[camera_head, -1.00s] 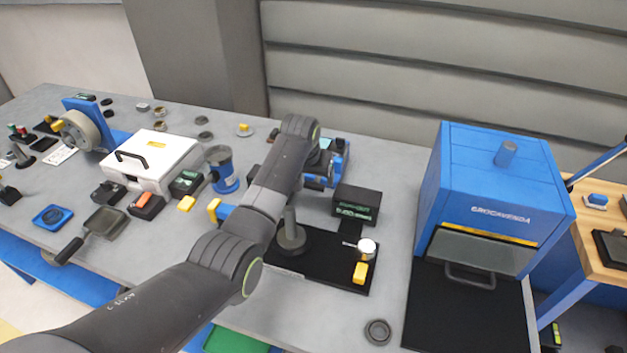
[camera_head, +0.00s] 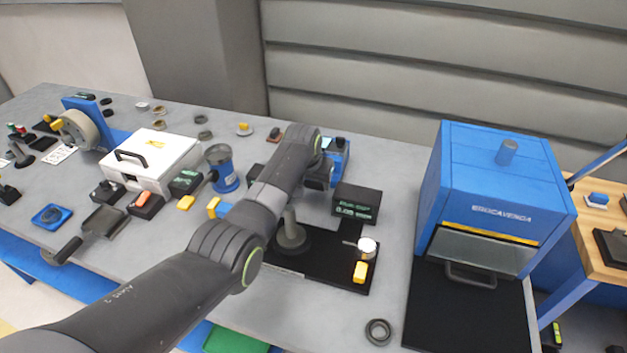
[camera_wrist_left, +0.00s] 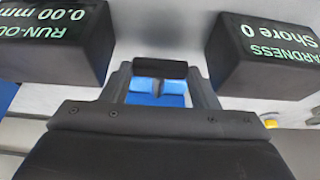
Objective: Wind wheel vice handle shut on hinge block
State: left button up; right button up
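A blue device (camera_head: 340,158), apparently the vice, stands at the back middle of the table, partly hidden by my left arm. My left gripper (camera_head: 320,178) is just in front of it. In the left wrist view my left gripper (camera_wrist_left: 160,80) has its two grey fingers well apart. A black bar (camera_wrist_left: 160,69) spans the gap at the fingertips; it may be the vice handle. Whether the fingers press on it cannot be told. Blue parts (camera_wrist_left: 173,87) show below the bar. I cannot make out the hinge block. My right gripper is not in view.
A run-out readout box (camera_wrist_left: 55,35) is on the left. A black stand base (camera_head: 330,270) lies in front, and a blue oven (camera_head: 495,190) stands at right.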

pick_arm(q)
jog(key=c, duration=0.4)
jog(key=shift+o, duration=0.2)
jog(key=shift+d+y, duration=0.15)
jog(key=shift+y, duration=0.35)
jog(key=shift+s+d+m+t+y, duration=0.15)
jog(key=shift+m+t+y, duration=0.2)
jog(key=shift+y, duration=0.35)
jog(key=o, duration=1)
